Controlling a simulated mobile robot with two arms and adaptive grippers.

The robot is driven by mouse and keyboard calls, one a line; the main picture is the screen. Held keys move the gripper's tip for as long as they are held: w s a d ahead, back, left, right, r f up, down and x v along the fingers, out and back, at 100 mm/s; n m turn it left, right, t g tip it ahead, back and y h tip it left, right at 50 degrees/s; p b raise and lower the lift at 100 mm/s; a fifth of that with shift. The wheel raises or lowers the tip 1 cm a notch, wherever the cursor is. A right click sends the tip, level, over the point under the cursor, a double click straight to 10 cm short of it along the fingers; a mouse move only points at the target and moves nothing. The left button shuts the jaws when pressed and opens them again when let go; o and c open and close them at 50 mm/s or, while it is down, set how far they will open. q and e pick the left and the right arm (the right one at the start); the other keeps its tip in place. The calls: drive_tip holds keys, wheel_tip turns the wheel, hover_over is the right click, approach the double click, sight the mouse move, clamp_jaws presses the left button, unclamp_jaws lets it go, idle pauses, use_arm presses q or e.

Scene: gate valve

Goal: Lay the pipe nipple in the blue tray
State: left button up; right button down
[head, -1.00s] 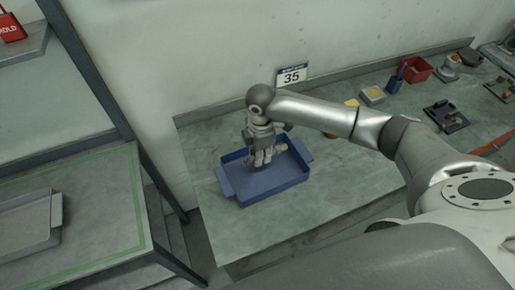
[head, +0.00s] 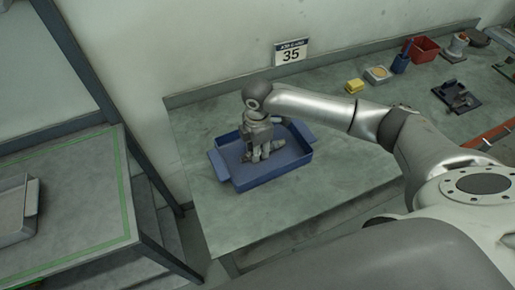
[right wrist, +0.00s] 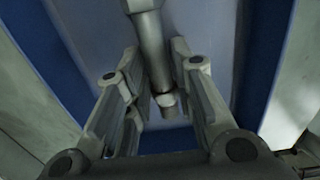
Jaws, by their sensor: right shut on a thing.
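The blue tray (head: 300,166) sits on the grey-green bench, with a flat handle at each end. My right gripper (head: 259,156) points down inside the tray's outline. It is shut on the pipe nipple (head: 277,145), a grey metal cylinder lying about level across the fingers. In the right wrist view the pipe nipple (right wrist: 152,42) runs between the two fingers of the gripper (right wrist: 157,72), with blue tray walls on both sides. I cannot tell whether the nipple touches the tray floor. My left gripper is not in view.
A yellow block (head: 354,86), a blue holder (head: 401,62), a red bin (head: 422,49) and a dark fixture (head: 456,97) stand along the bench to the right. A sign reading 35 (head: 291,53) is on the wall.

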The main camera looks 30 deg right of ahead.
drive_tip(key=shift+r, duration=0.1)
drive_tip(key=c, duration=1.3)
unclamp_jaws()
drive_tip(key=shift+o, duration=0.8)
wheel_tip(320, 180, up, 12)
drive_tip(key=shift+s, duration=0.15)
